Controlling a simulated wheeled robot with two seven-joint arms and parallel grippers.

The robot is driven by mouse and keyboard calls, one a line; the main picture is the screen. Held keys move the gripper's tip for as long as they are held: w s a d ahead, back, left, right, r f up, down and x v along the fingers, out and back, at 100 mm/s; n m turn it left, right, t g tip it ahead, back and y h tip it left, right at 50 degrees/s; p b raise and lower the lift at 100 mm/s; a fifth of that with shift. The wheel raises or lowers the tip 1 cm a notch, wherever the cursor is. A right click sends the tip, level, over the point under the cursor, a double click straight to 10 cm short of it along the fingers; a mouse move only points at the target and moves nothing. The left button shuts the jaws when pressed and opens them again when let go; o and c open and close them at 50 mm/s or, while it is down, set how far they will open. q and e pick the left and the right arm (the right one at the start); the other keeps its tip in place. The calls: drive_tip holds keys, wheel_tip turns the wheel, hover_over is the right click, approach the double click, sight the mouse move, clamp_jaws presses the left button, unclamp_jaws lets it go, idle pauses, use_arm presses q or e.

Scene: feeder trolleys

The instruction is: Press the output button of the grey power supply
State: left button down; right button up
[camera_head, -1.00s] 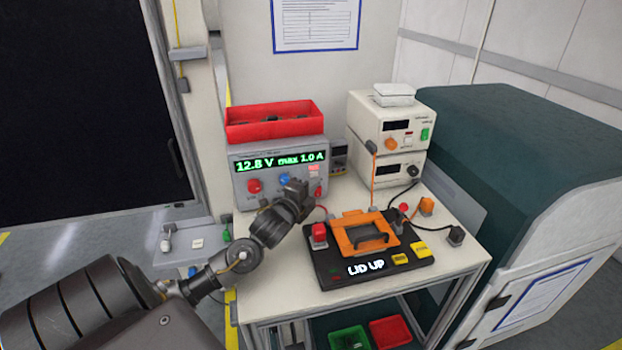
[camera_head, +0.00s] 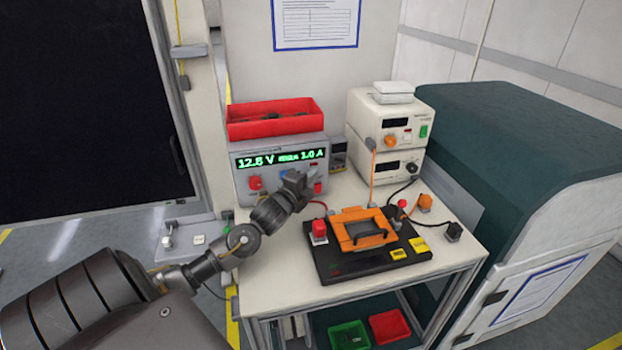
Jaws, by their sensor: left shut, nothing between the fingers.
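The grey power supply (camera_head: 245,198) stands at the back left of the white table. Its green display (camera_head: 281,158) reads about 12.8 V and 1.0 A, with a small blurred word between. A red knob (camera_head: 255,182) shows on the left of its front; a blue knob (camera_head: 285,175) is partly hidden. My left gripper (camera_head: 305,180) is shut and empty, in front of the right half of the panel. It hides part of the buttons there, so I cannot tell whether it touches one. A small dark red mark (camera_head: 314,165) shows just above it. My right gripper is not in view.
A red bin (camera_head: 275,127) sits on the supply. A black fixture (camera_head: 350,272) with an orange frame and red button stands in front. Two cream instruments (camera_head: 385,150) stand at the back right. A red terminal (camera_head: 318,188) and cables lie close to the gripper.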

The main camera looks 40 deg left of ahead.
use_arm(q)
drive_tip(key=shift+a+r, duration=0.45)
drive_tip(key=shift+a, duration=0.05)
drive_tip(key=shift+d+f, duration=0.1)
drive_tip(key=shift+d, duration=0.4)
drive_tip(key=s+d, duration=0.5)
drive_tip(key=s, duration=0.7)
drive_tip(key=shift+f+b, duration=0.35)
drive_tip(key=shift+b, duration=0.1)
wheel_tip(320, 180, up, 7)
drive_tip(key=p, duration=0.7)
drive_tip(key=shift+p, duration=0.3)
